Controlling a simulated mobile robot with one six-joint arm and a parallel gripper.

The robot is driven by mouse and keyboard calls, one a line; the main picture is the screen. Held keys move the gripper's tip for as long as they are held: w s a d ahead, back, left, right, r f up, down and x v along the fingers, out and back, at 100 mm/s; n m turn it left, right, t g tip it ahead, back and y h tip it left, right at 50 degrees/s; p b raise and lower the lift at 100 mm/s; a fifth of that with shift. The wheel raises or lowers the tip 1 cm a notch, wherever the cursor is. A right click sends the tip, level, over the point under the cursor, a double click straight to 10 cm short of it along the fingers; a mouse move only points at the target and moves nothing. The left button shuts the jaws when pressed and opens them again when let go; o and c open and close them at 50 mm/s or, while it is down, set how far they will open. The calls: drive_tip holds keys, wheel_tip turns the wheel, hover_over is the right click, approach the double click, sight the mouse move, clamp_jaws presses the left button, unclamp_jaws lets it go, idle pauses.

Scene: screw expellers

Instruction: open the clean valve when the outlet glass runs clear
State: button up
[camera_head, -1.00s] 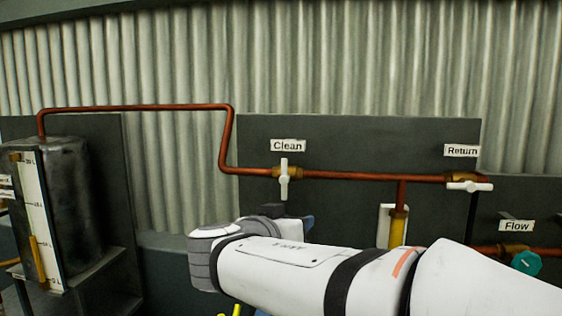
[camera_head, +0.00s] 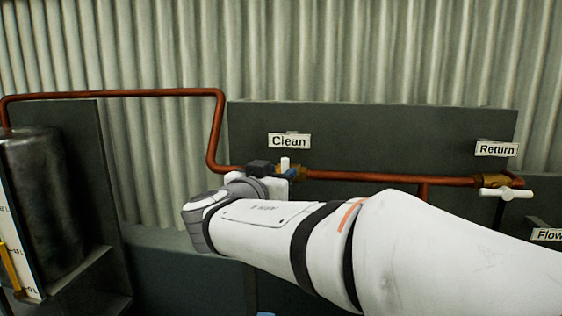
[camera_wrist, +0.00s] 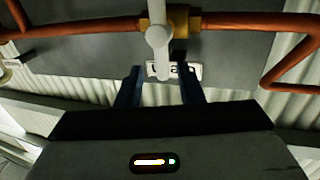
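The clean valve has a brass body (camera_head: 299,173) and a white handle (camera_head: 285,162), under the "Clean" label (camera_head: 289,141). In the wrist view its handle (camera_wrist: 158,50) stands crosswise to the copper pipe. My gripper (camera_wrist: 161,72) is open; its two blue fingers are apart, with the handle's end near the gap between their tips. I cannot tell whether they touch it. In the head view my gripper (camera_head: 289,174) covers part of the valve. The outlet glass is not visible now; my arm covers the area below the pipe branch.
The return valve (camera_head: 505,194) at right has its white handle along the pipe, under the "Return" label (camera_head: 497,149). A dark tank (camera_head: 42,200) with a level gauge stands at left. The copper pipe (camera_head: 390,179) runs across the dark panel (camera_head: 370,135).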

sight(283, 169)
drive_tip(key=shift+p+x, duration=0.7)
drive_tip(key=shift+x, duration=1.35)
drive_tip(key=shift+w+a+f, duration=0.1)
drive_tip(key=shift+a, duration=0.05)
drive_tip(key=shift+c, duration=0.4)
clamp_jaws()
